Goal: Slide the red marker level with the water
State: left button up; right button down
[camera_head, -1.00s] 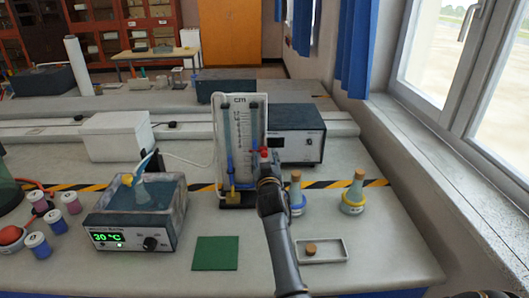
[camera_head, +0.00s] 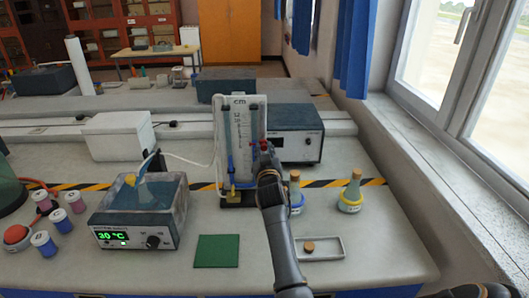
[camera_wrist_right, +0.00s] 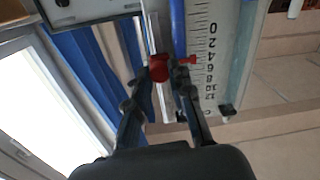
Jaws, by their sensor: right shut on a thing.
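The red marker (camera_head: 264,145) sits at the right edge of the upright white scale board (camera_head: 241,142) in the head view. In the right wrist view the red marker (camera_wrist_right: 160,68) is between my right gripper's fingertips (camera_wrist_right: 162,76), its thin red pointer reaching across the tube toward the scale. My right gripper (camera_head: 266,155) is shut on it. The blue water column (camera_wrist_right: 178,28) shows in the tube beside the scale and runs close to the pointer; the fingers hide whether the two are exactly level. My left gripper is out of view.
Behind the board stands a dark instrument box (camera_head: 297,131). Corked flasks (camera_head: 351,195) and a small tray (camera_head: 320,248) are right of my arm. A water bath (camera_head: 140,212) stands left. A green mat (camera_head: 217,251) lies on the bench in front.

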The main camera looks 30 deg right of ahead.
jog(key=shift+r, duration=0.15)
jog(key=c, duration=1.3)
grip_release()
jog(key=shift+c, duration=0.2)
jog(key=shift+o, duration=0.9)
jog(key=shift+w, duration=0.15)
jog(key=v, duration=0.7)
jog(key=shift+s, duration=0.3)
jog(key=shift+f, duration=0.2)
